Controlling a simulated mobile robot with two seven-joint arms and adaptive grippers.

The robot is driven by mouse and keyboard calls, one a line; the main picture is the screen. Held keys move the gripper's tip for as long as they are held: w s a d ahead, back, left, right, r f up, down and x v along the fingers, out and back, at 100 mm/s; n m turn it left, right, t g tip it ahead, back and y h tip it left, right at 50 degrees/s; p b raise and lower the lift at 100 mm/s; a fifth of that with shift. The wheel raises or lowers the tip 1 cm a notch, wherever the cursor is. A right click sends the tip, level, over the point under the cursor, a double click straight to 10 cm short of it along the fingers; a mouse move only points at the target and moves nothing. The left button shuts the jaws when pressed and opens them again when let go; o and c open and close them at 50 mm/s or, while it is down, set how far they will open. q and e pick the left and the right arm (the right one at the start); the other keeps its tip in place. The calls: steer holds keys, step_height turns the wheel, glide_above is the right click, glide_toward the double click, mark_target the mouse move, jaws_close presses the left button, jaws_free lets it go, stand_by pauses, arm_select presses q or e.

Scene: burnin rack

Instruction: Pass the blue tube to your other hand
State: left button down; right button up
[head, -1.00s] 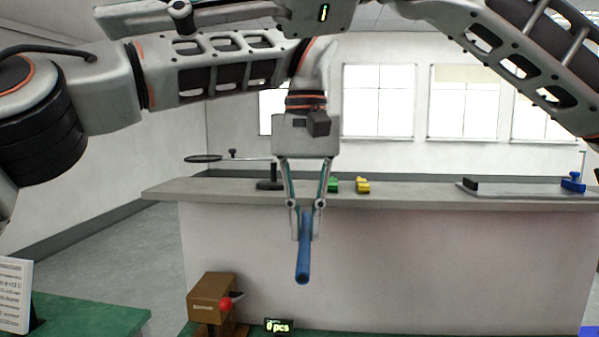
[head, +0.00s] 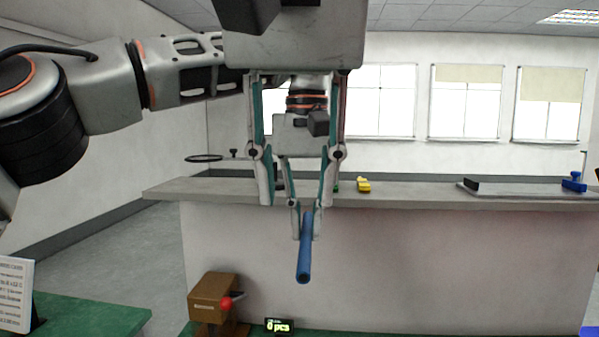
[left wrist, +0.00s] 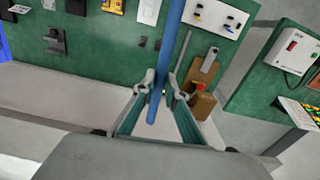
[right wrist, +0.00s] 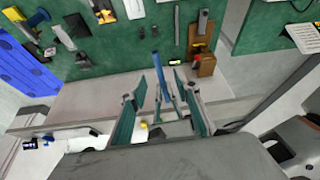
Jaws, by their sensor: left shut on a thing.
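The blue tube (head: 304,260) is held in my left gripper (head: 305,234), the lower one in the head view, with its end pointing toward the camera. In the left wrist view the tube (left wrist: 165,42) runs between the closed fingertips (left wrist: 160,86). My right gripper (head: 296,200) hangs from above, nearer the head camera, and its spread fingers overlap the left gripper in the picture. In the right wrist view the tube (right wrist: 163,68) and the left fingers appear between my right gripper's open fingers (right wrist: 160,96). I see no contact between the right fingers and the tube.
A pale counter (head: 430,202) with a yellow block (head: 363,185) stands behind. Below are a brown box with a red knob (head: 212,292), a small display (head: 279,325) and a green tabletop (head: 90,318) with a white card (head: 15,292). Space around the tube is clear.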

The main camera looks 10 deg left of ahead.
mark_target(302, 262)
steer(key=x, duration=1.2)
steer(key=shift+w+d+r, duration=0.1)
steer(key=shift+w+d, duration=0.05)
steer(key=shift+d, duration=0.15)
jaws_close()
arm_select(q)
steer(key=c, duration=2)
jaws_free()
steer(key=shift+o, duration=0.2)
